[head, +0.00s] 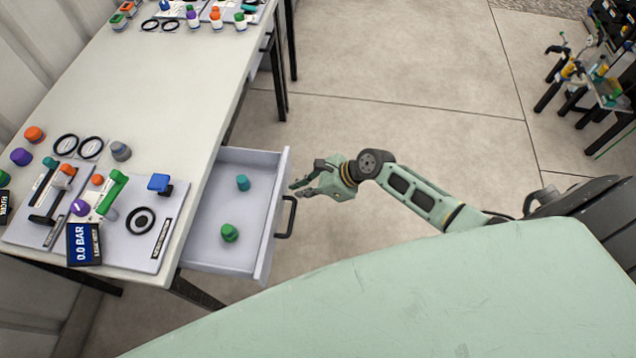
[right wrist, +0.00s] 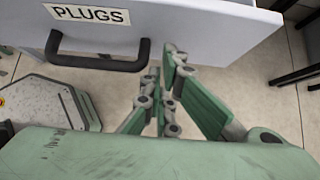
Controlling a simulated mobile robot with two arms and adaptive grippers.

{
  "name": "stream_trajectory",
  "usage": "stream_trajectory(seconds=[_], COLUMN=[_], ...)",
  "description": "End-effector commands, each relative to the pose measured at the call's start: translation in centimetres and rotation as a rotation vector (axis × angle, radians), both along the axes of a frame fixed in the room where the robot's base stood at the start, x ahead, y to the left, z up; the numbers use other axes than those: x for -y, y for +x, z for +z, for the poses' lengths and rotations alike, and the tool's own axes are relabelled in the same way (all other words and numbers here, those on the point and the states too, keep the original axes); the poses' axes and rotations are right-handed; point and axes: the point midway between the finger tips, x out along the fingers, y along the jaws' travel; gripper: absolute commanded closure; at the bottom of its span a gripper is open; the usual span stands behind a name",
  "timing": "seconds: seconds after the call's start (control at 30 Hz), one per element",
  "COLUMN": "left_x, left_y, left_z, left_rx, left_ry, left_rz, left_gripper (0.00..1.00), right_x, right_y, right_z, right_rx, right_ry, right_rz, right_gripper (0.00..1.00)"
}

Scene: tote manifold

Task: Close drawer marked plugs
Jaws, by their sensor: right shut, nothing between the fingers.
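The drawer (head: 205,243) stands pulled out from under the white table. Its front and dark handle face right in the head view. In the right wrist view the drawer front (right wrist: 190,30) carries a label reading PLUGS (right wrist: 92,15) above the black handle (right wrist: 97,62). A teal plug (head: 242,183) and a green plug (head: 229,232) lie inside. My right gripper (head: 296,189) is shut and empty, just in front of the drawer face beside the handle. In the wrist view its fingertips (right wrist: 165,60) are close to the front; contact cannot be told. My left gripper is not in view.
The white table (head: 165,85) bears fittings, rings, coloured plugs and a panel with a 0.0 BAR display (head: 84,244). Table legs stand beside the drawer. The floor (head: 400,60) beyond my right arm is clear. A dark rack (head: 600,95) stands far right.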

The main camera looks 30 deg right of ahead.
Motion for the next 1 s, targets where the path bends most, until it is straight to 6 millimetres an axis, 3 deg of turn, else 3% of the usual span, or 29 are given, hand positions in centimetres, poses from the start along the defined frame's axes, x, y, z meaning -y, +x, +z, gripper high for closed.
stream_trajectory(seconds=[0.63, 0.77, 1.0], left_x=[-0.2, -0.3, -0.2], left_y=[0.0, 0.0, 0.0], left_z=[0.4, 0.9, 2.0], left_rx=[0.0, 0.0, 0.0], left_ry=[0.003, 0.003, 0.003], left_rz=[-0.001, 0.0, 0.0], left_gripper=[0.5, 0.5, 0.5], right_x=[-1.3, -2.7, -7.1], right_y=[0.8, 1.7, 4.6], right_z=[0.1, 0.3, 0.4], right_rx=[0.001, 0.001, 0.002], right_ry=[0.002, 0.004, 0.006], right_rz=[0.0, 0.0, 0.001], right_gripper=[1.0, 1.0, 1.0])
